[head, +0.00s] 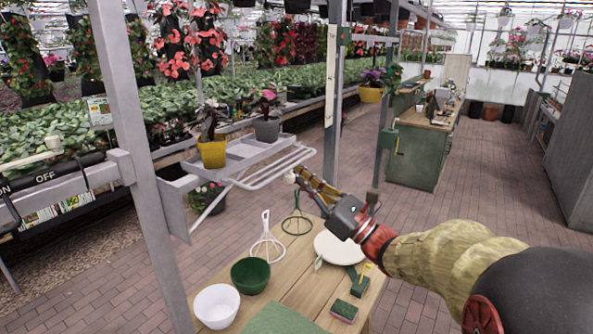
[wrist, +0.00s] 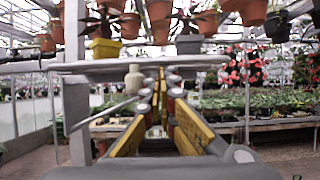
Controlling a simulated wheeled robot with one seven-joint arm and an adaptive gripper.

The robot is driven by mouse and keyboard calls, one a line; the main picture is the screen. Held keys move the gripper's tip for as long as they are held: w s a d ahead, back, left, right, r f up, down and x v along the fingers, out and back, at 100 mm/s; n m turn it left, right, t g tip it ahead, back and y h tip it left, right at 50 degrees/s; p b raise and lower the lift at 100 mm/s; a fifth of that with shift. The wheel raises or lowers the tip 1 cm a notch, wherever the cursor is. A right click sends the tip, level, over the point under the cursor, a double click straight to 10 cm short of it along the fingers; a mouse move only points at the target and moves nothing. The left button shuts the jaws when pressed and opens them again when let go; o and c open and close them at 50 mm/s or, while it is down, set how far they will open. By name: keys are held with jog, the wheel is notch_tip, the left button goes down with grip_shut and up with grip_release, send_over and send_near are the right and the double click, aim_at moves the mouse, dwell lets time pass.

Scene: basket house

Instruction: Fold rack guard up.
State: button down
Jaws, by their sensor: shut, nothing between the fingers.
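The rack guard (head: 272,168) is a pale tubular frame at the front of a grey shelf (head: 243,147) in the head view. It sticks out from the shelf's front edge, roughly level, toward my gripper. My gripper (head: 300,172) is at the guard's right, close to its outer end; I cannot tell whether they touch. In the wrist view my gripper (wrist: 163,88) has its yellow fingers drawn together, with nothing seen between them, in front of and below the shelf edge (wrist: 200,60). A thin pale bar at left (wrist: 105,115) may be part of the guard.
A yellow pot (head: 212,152) and a grey pot (head: 267,130) stand on the shelf. A grey post (head: 130,120) rises at left, another (head: 335,90) behind my gripper. Below, a wooden table (head: 305,285) holds bowls, a plate and sponges.

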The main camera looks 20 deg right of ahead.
aim_at(301, 161)
jog(key=shift+r, duration=0.2)
jog(key=r+p, duration=0.1)
jog(key=p, duration=0.2)
jog(key=shift+s+d+r, duration=0.1)
jog(key=r+g+h+p, duration=0.1)
jog(key=p, duration=0.2)
jog(key=r+g+p, duration=0.1)
jog(key=p, duration=0.2)
jog(key=shift+s+d+h, duration=0.15)
jog(key=shift+s+h, duration=0.1)
jog(key=shift+h, duration=0.15)
jog(key=r+g+h+p, duration=0.1)
jog(key=g+p, duration=0.1)
jog(key=p, duration=0.2)
jog(key=r+g+h+p, duration=0.1)
jog(key=p, duration=0.4)
jog(key=r+g+h+p, duration=0.1)
jog(key=g+p, duration=0.1)
jog(key=p, duration=0.2)
jog(key=shift+w+a+r+g+h+p, duration=0.1)
jog(key=shift+w+a+g+h+p, duration=0.15)
jog(key=shift+g+h+p, duration=0.05)
jog(key=shift+w+a+r+p, duration=0.25)
jog(key=shift+w+r+p, duration=0.15)
jog(key=shift+r+p, duration=0.8)
jog(key=shift+r, duration=0.1)
